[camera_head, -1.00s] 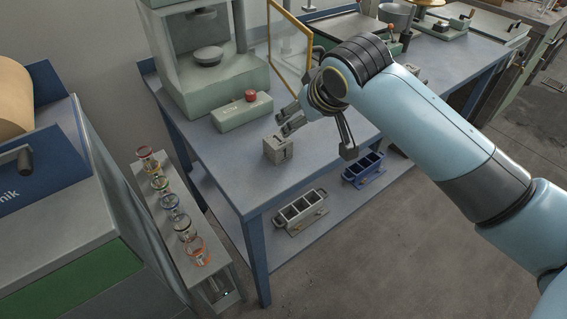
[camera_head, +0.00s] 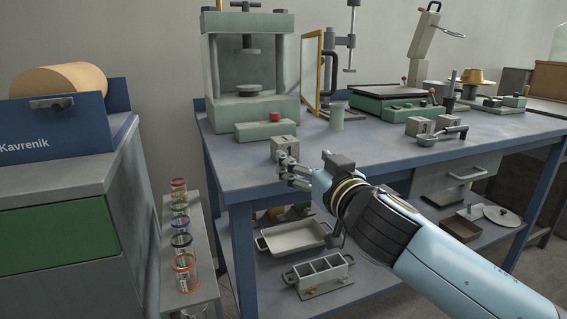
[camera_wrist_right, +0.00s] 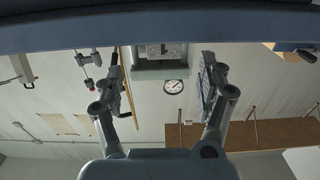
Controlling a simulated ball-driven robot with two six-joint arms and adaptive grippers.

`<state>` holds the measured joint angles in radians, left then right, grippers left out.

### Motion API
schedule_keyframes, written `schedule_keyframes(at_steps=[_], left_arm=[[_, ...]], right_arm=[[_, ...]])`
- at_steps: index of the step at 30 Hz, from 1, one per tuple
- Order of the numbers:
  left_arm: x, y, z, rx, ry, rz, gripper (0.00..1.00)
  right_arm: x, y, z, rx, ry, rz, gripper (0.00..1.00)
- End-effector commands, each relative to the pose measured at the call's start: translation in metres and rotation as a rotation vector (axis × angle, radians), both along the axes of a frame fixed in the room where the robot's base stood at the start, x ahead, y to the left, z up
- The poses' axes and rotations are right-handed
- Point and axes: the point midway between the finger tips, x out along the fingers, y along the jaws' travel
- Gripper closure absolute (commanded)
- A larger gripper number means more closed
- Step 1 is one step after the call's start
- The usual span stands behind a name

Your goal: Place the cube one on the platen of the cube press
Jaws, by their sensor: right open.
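A small grey cube (camera_head: 284,148) sits on the blue-grey bench near its front edge, in front of the cube press (camera_head: 208,72). Other grey cubes stand farther right, and I cannot read which is cube one. The press's lower platen (camera_head: 249,91) is a bare round disc below the upper one. My right gripper (camera_head: 287,168) is open at the near side of the front cube, close to it; contact is unclear. In the right wrist view its spread fingers (camera_wrist_right: 161,68) show with nothing clearly held between them. My left gripper is not in view.
A green control box with a red button (camera_head: 274,117) stands between cube and press. A yellow-framed guard (camera_head: 312,72) stands open at the press's right. Two cubes (camera_head: 419,127) and a scoop (camera_head: 428,140) lie farther right. Trays and a mould (camera_head: 320,273) are on the lower shelf.

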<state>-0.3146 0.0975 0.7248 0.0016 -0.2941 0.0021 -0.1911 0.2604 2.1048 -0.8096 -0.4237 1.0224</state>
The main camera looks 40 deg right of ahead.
Motion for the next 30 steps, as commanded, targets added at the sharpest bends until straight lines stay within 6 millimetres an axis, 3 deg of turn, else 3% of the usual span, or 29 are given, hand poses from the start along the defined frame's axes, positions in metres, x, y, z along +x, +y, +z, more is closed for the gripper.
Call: schedule_keyframes(at_steps=[3, 10, 18, 27, 30], left_arm=[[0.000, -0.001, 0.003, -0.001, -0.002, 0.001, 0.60], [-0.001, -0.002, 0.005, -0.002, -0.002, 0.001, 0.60], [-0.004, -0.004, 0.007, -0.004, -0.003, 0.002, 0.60], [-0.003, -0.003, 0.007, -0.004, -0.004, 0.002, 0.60], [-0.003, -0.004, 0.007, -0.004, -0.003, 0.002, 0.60]], right_arm=[[0.020, -0.005, 0.003, 0.001, -0.002, -0.002, 0.26], [0.040, -0.008, 0.005, 0.002, 0.000, -0.002, 0.26], [0.080, -0.013, 0.010, 0.002, 0.001, -0.002, 0.26], [0.085, -0.014, 0.009, 0.001, 0.003, -0.002, 0.26], [0.085, -0.014, 0.009, 0.001, 0.003, -0.002, 0.39]])
